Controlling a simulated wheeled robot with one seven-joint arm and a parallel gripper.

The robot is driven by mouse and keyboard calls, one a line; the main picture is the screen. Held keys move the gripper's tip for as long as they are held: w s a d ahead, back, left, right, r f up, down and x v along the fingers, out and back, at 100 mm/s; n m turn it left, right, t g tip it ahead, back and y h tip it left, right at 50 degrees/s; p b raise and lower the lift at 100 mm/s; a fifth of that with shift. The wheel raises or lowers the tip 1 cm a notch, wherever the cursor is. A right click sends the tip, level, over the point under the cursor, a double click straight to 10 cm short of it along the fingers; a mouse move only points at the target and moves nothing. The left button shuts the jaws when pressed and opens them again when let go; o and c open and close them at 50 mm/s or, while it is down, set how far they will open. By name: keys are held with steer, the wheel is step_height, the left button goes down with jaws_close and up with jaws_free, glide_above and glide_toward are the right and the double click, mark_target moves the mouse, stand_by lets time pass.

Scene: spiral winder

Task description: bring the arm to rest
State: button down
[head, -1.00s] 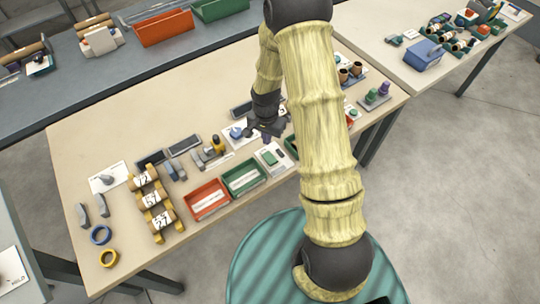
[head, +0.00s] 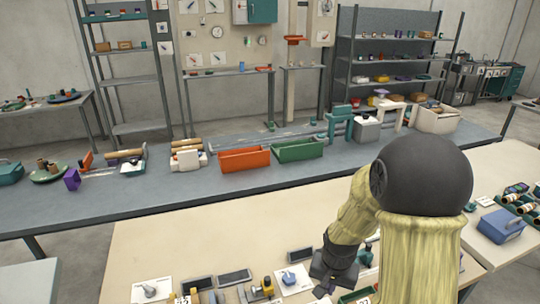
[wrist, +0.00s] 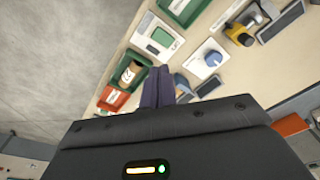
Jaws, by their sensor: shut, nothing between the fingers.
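My gripper (wrist: 158,88) shows in the wrist view with its two dark fingers together and nothing between them. In the head view my gripper (head: 322,290) hangs at the end of my bent arm (head: 350,215), above the near tan table (head: 200,240). A blue-knobbed part on a white card (head: 290,279) lies just left of it; the card also shows in the wrist view (wrist: 205,48). How far the fingertips are above the table I cannot tell.
A grey bench behind holds an orange bin (head: 245,160) and a green bin (head: 298,151). Dark trays (head: 234,277) and a yellow-black tool (head: 262,288) lie on the tan table. A blue box (head: 500,225) stands on the right table. The tan table's left part is bare.

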steer(key=s+r+n+t, duration=0.1)
steer(key=s+r+n, duration=0.3)
steer(key=s+r, duration=0.4)
steer(key=shift+s, duration=0.6)
steer(key=shift+a, duration=0.1)
stand_by(0.3)
